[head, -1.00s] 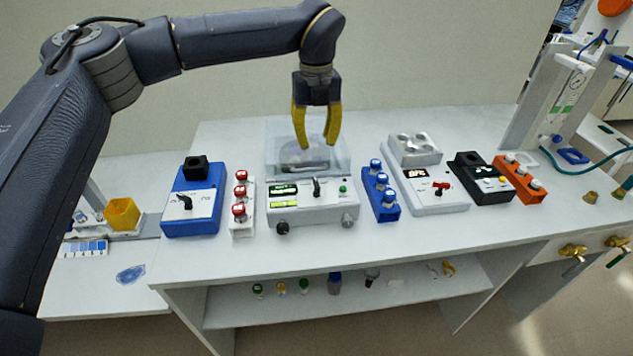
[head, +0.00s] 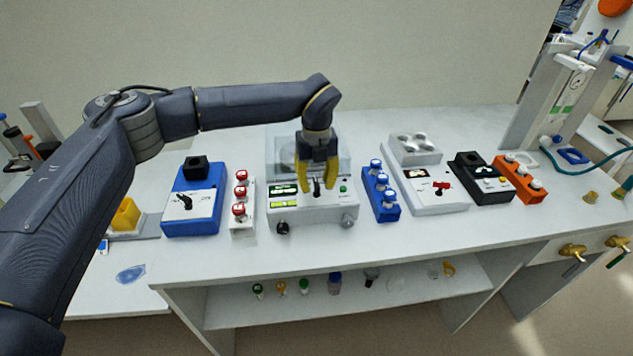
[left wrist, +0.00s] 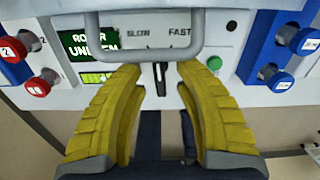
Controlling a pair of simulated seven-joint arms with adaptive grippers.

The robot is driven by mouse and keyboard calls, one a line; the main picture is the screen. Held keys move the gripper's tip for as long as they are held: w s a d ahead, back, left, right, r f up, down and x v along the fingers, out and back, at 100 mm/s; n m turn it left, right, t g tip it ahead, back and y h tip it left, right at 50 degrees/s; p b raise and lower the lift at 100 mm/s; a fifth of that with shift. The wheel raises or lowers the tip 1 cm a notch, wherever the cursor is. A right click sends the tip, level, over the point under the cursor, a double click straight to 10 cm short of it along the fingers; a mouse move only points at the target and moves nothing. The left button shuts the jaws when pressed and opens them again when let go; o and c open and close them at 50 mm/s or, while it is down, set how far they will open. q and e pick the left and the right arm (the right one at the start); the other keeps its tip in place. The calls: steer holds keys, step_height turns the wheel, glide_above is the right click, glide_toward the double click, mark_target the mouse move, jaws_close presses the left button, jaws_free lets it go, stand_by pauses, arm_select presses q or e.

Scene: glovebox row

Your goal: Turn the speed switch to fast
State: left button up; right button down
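The speed switch is a small dark lever (head: 317,188) on the front panel of the white machine (head: 318,212) in the middle of the bench. In the left wrist view the lever (left wrist: 160,76) stands about upright below the printed words SLOW, on the left, and FAST, on the right. My left gripper (head: 318,190) points down over the panel with its yellow fingers open. In the left wrist view its fingers (left wrist: 158,74) are apart, one on each side of the lever, with a gap on both sides. My right gripper is not in view.
A grey handle bar (left wrist: 145,50) crosses above the switch. A lit green display (left wrist: 95,42) is left of it and a green button (left wrist: 214,62) right. Red-capped vials (head: 240,192) and blue-capped vials (head: 378,180) flank the machine. A blue device (head: 192,215) stands farther left.

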mark_target(316, 182)
arm_select(q)
steer(key=shift+f, duration=0.1)
steer(key=shift+c, duration=0.3)
jaws_close()
steer(key=shift+m, duration=0.5)
steer(key=shift+o, duration=0.3)
jaws_free()
step_height(316, 182, up, 12)
stand_by(0.5)
